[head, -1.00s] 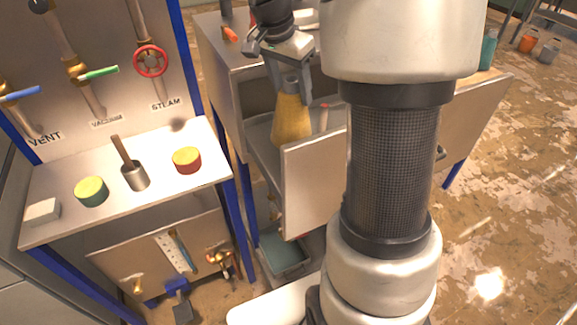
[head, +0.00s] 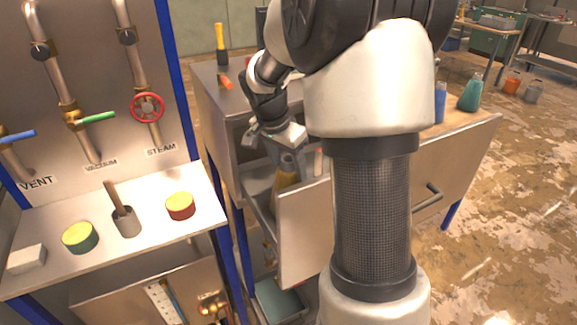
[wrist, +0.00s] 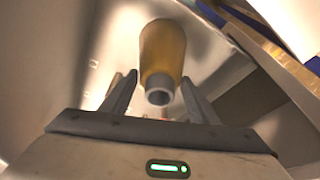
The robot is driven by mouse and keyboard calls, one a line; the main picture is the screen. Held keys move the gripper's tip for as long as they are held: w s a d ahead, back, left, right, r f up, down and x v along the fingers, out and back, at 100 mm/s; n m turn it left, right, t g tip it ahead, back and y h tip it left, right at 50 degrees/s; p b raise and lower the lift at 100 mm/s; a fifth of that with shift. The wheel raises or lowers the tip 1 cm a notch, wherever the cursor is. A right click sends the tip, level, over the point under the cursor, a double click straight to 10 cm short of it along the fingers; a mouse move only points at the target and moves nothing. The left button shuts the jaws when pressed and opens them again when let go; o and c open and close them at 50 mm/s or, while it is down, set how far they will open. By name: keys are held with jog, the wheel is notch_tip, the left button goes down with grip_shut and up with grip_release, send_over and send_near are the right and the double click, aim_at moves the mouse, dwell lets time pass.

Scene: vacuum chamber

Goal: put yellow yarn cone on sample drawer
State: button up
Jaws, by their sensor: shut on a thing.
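The yellow yarn cone (head: 285,181) is upright in the open sample drawer (head: 303,235), behind the drawer's front panel. My gripper (head: 283,155) is shut on the cone's narrow grey upper end from above. In the wrist view the cone (wrist: 163,50) shows between the two fingers of my gripper (wrist: 158,98), its hollow grey tip towards the camera. The cone's foot is partly hidden by the drawer front, and I cannot tell whether it touches the drawer floor.
A pinkish-white item (head: 318,162) stands in the drawer right of the cone. The cabinet top (head: 215,75) holds a yellow-and-black tool (head: 221,45). Blue (head: 440,103) and teal (head: 470,92) bottles stand at the right. A valve panel with a shelf (head: 160,235) is at the left.

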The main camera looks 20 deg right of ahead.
jog(key=shift+f, duration=0.1)
jog(key=o, duration=1.8)
jog(key=shift+o, duration=0.2)
